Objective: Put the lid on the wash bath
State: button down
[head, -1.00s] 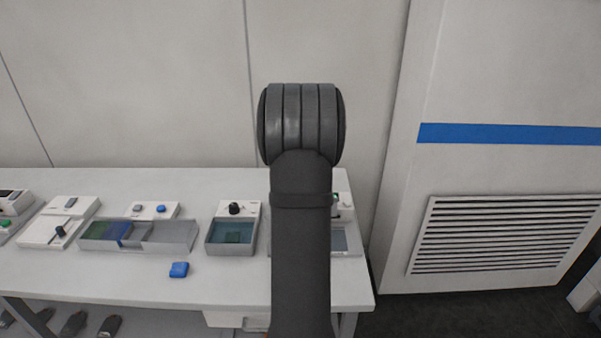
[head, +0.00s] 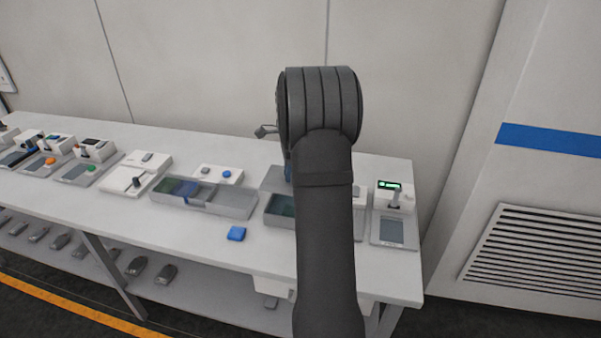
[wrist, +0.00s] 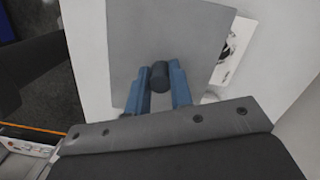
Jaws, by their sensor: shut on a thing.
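A flat grey square plate, the lid (wrist: 165,35), is held by its dark round knob (wrist: 160,75) between the blue fingers of my gripper (wrist: 160,70) in the wrist view. In the head view part of the lid (head: 273,178) shows just left of my arm, behind and above a small grey tub with dark greenish liquid, which looks like the wash bath (head: 279,222). My arm hides the tub's right side and most of my gripper. I cannot tell the gap between lid and tub.
A long clear tray (head: 230,205) with coloured sections stands left of the tub. A blue block (head: 236,233) lies in front. A device with a green display (head: 389,198) stands at the right end of the table. The table's front strip is mostly clear.

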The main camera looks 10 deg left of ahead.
jog(key=shift+f, duration=4)
jog(key=shift+f, duration=0.7)
jog(key=c, duration=1.2)
grip_release()
jog(key=r, duration=0.5)
jog(key=d+r, duration=0.1)
jog(key=r, duration=0.5)
jog(key=w+d+r, duration=0.1)
jog(key=r, duration=0.5)
jog(key=shift+r, duration=0.15)
jog(key=f, duration=0.5)
jog(key=a+f, duration=0.1)
jog(key=f, duration=0.5)
jog(key=s+a+f, duration=0.1)
jog(key=f, duration=0.5)
jog(key=shift+f, duration=0.15)
